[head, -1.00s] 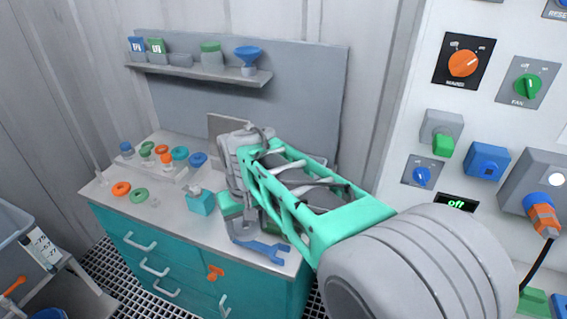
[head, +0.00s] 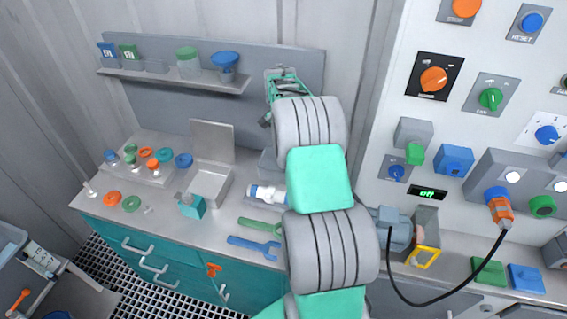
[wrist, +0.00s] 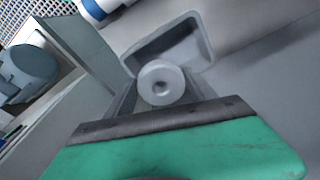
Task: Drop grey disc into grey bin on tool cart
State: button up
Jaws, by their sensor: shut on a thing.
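In the head view my gripper (head: 283,90) is high by the back panel, right of the shelf; my arm hides the disc there. A grey open container (wrist: 178,42) shows just beyond the disc in the wrist view; the disc overlaps its rim in the picture. The tool cart (head: 88,293) is cut off at the lower left of the head view, with a labelled grey bin (head: 12,243) partly visible.
The teal workbench (head: 150,250) holds an open metal box (head: 209,183), a white-blue bottle (head: 268,194), a blue wrench (head: 254,247) and several coloured rings. A shelf (head: 175,78) holds small containers. A control panel (head: 470,140) and a hanging cable (head: 440,300) are at the right.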

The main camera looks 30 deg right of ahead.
notch_tip(320, 180, down, 6)
jog(key=shift+r+b, duration=0.1)
jog(key=shift+b, duration=1.15)
jog(key=o, duration=1.5)
jog(key=r, duration=0.2)
jog(key=r+b, duration=0.1)
jog(key=r, duration=0.2)
jog(key=a+r+b, duration=0.1)
jog(key=r, duration=0.1)
jog(key=shift+s+r, duration=0.2)
jog(key=shift+r, duration=0.2)
jog(key=s+a+r+n+t, duration=0.2)
jog(key=s+a+r+n, duration=0.4)
jog(key=a, duration=0.5)
jog(key=s+a+r+n+t, duration=0.1)
jog(key=s+a+r+n, duration=0.2)
jog(key=s+a, duration=0.6)
jog(key=s+a+f+n+y, duration=0.1)
jog(key=s+a+f+n, duration=0.1)
jog(key=s+a+n, duration=0.2)
jog(key=shift+s+a+f+t, duration=0.35)
jog(key=shift+s+a+t, duration=0.05)
jog(key=shift+s+a, duration=0.8)
